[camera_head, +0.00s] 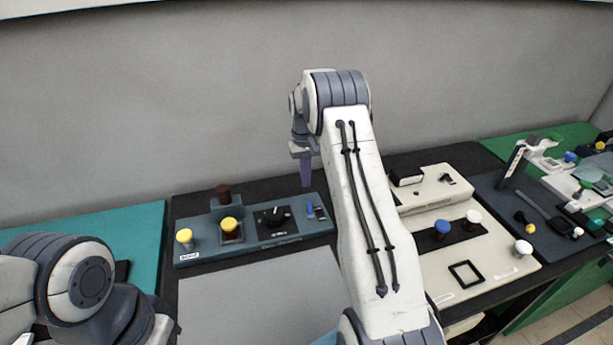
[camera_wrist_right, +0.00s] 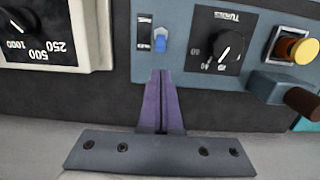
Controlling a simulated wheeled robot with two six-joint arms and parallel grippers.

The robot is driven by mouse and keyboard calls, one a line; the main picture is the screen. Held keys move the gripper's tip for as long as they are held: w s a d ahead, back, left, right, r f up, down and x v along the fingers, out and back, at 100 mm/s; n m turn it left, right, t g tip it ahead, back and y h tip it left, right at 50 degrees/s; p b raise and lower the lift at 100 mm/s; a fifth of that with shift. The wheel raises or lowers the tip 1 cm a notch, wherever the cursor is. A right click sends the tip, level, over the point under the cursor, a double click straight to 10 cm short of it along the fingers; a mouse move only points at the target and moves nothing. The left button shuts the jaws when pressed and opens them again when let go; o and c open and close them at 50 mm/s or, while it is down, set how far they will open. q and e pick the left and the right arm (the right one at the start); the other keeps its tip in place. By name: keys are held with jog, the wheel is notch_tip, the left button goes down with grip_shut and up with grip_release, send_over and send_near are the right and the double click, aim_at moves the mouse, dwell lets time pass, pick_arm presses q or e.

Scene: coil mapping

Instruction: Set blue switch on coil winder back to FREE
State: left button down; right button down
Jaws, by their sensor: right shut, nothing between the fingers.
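The coil winder (camera_head: 255,245) is a blue-grey box at the back middle of the table; its panel also fills the upper right of the right wrist view (camera_wrist_right: 185,75). Its blue switch (camera_head: 309,209) is at the right end of the panel. In the right wrist view the blue switch (camera_wrist_right: 160,42) sits beside a small dark label, whose text I cannot read. My right gripper (camera_head: 306,184) has purple fingers pointing down, above and behind the switch. In the wrist view its fingertips (camera_wrist_right: 161,72) are together, empty, just below the switch in the picture. My left gripper is out of view.
The winder also carries a black turns knob (camera_wrist_right: 222,45), a yellow button (camera_wrist_right: 299,50) and a brown knob (camera_head: 223,192). A cream instrument (camera_head: 490,265) stands to its right, partly behind my right arm. A grey mat (camera_head: 255,300) lies clear in front.

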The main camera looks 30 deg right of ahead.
aim_at(310, 208)
jog(key=f, duration=0.4)
jog(key=f+p, duration=0.1)
jog(key=f, duration=0.1)
jog(key=shift+s+a+f, duration=0.1)
jog(key=shift+s+f, duration=0.25)
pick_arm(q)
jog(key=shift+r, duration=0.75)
